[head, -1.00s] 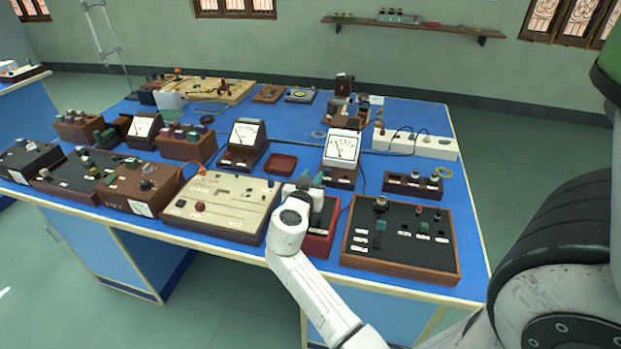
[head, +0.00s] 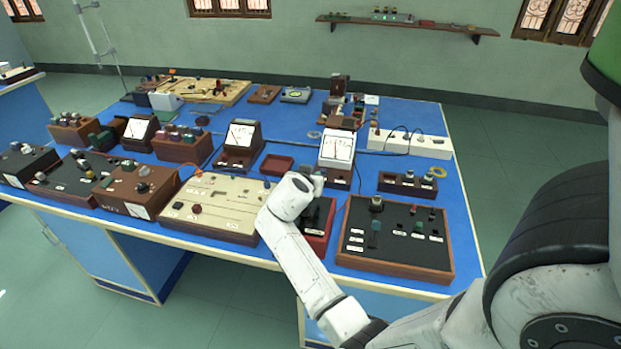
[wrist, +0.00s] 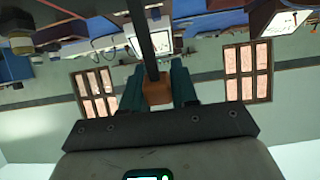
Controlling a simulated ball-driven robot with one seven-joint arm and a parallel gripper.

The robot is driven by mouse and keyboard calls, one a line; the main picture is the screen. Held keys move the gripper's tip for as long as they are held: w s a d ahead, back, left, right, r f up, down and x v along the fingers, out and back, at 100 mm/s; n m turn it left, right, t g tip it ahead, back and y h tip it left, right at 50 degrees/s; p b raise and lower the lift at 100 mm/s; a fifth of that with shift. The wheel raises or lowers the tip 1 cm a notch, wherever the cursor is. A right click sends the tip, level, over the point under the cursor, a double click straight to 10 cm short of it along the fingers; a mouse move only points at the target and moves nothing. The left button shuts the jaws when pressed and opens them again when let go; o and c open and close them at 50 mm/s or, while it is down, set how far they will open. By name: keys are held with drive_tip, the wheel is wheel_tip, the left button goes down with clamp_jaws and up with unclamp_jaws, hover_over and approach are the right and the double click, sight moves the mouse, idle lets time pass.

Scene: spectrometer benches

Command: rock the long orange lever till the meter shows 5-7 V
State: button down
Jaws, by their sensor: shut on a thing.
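In the wrist view, the two teal fingers of my gripper (wrist: 157,88) are closed on the sides of an orange lever grip (wrist: 157,93). A dark rod (wrist: 147,42) runs from this grip away past the fingers. In the head view, my gripper (head: 313,184) is above a red-sided box (head: 319,240), and my white wrist hides the lever and part of the box. A white-faced meter (head: 338,147) stands on a wooden base behind the box. Its needle is too small to read a voltage.
A cream panel (head: 216,204) lies left of the box and a black-topped wooden panel (head: 398,240) lies close on its right. A second meter (head: 240,136) and a small red tray (head: 276,165) stand behind. A white power strip (head: 411,143) is at the back right.

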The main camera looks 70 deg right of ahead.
drive_tip(key=shift+f, duration=0.25)
drive_tip(key=c, duration=1)
unclamp_jaws()
drive_tip(key=shift+o, duration=0.2)
drive_tip(key=shift+r, duration=0.1)
drive_tip(key=b+v, duration=0.1)
drive_tip(key=v, duration=0.9)
drive_tip(key=shift+a+r+b, duration=0.2)
drive_tip(key=shift+a+b, duration=0.1)
drive_tip(key=shift+a, duration=0.05)
